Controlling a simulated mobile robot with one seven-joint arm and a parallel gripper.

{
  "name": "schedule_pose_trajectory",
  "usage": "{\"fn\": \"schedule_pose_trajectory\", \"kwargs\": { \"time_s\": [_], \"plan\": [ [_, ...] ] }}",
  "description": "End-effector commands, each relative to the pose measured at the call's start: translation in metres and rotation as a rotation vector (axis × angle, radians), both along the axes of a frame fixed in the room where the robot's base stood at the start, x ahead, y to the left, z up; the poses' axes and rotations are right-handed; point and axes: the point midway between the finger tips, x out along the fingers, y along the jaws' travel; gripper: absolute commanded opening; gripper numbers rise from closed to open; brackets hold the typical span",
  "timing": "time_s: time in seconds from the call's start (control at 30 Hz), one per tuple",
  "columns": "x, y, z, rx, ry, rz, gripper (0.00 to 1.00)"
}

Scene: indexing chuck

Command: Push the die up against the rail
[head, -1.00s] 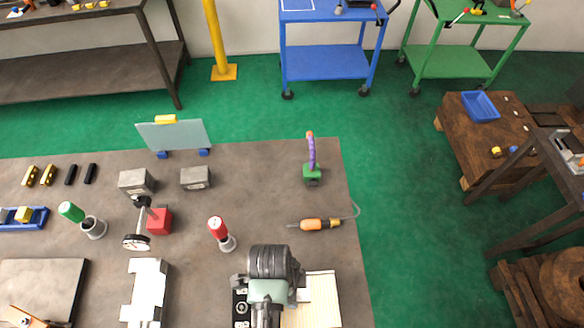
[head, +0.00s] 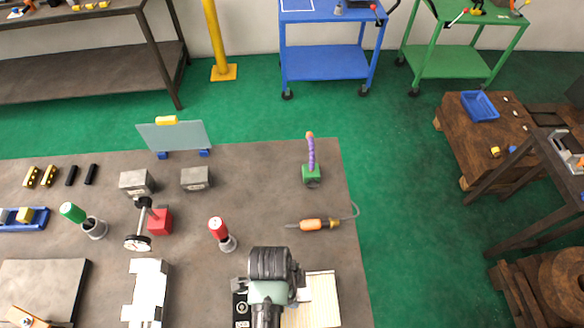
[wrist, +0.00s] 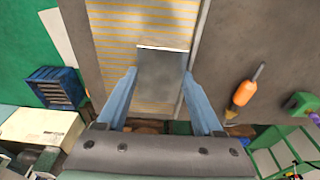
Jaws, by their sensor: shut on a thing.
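In the wrist view, my gripper (wrist: 160,72) has its two blue fingers on either side of a flat grey block (wrist: 162,76), which I take to be the die. It is shut on this block. The block lies over a pale board with yellow lines (wrist: 120,35), its far edge bright. A narrow strip (wrist: 199,38) runs along the board's right side, with a gap to the block; I cannot tell whether it is the rail. In the head view, my wrist hides the gripper and block, and the lined board (head: 322,292) shows to its right.
An orange-handled tool (head: 313,225) with a cord and a green-based purple stand (head: 311,172) are beyond the board. A red-topped cylinder (head: 219,230) stands left of my wrist. A white stepped block (head: 147,290) is farther left.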

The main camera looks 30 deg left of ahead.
Motion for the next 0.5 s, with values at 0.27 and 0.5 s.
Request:
{"fn": "schedule_pose_trajectory", "kwargs": {
  "time_s": [0.27,0.5],
  "plan": [
    [0.0031,0.0023,0.0017,0.002,-0.004,-0.001,0.0],
    [0.0037,0.0028,0.0008,0.002,-0.003,0.0,0.0]
  ]
}}
